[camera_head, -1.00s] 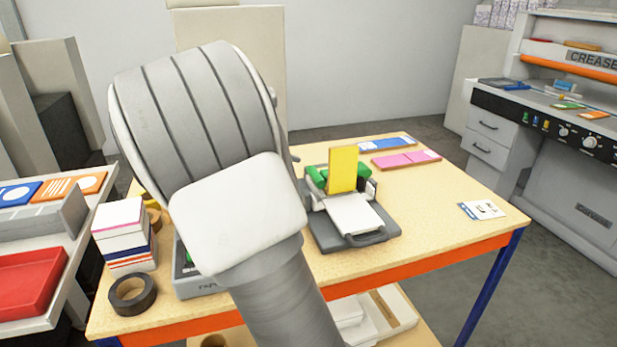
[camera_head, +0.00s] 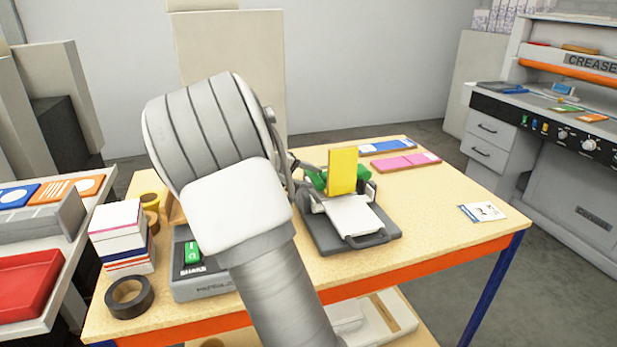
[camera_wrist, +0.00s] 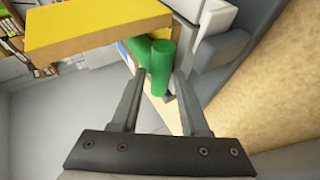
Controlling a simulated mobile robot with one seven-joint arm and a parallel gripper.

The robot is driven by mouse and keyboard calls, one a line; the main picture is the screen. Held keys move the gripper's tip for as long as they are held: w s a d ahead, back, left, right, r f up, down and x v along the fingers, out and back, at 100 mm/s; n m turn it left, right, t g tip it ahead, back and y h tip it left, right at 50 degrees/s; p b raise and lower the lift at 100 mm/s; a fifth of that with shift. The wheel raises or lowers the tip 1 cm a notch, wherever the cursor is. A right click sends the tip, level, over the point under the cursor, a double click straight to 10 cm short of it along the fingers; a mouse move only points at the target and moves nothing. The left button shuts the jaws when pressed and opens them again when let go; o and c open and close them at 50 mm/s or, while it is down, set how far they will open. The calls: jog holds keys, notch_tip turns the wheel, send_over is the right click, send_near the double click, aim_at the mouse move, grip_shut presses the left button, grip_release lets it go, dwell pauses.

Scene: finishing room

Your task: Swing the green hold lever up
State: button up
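The green hold lever (camera_head: 318,179) shows as a rounded green grip on a grey device (camera_head: 330,238), behind an upright yellow plate (camera_head: 343,171). In the wrist view the green grip (camera_wrist: 161,64) lies just beyond and between my fingertips, with a second green piece beside it. My gripper (camera_wrist: 159,78) is open, and nothing is clamped in it. Contact with the green grip cannot be told. The yellow plate (camera_wrist: 95,27) crosses the upper left of the wrist view. In the head view my arm hides most of my gripper.
On the wooden table (camera_head: 430,215) stand a grey box with a green switch (camera_head: 193,252), a black tape roll (camera_head: 129,297) and a card stack (camera_head: 121,236). Pink (camera_head: 405,161) and blue (camera_head: 387,145) cards lie behind the device. The right table end is mostly clear.

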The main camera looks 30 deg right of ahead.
grip_shut()
jog(key=shift+f, duration=0.1)
jog(key=shift+a+f, duration=0.15)
dwell(0.8)
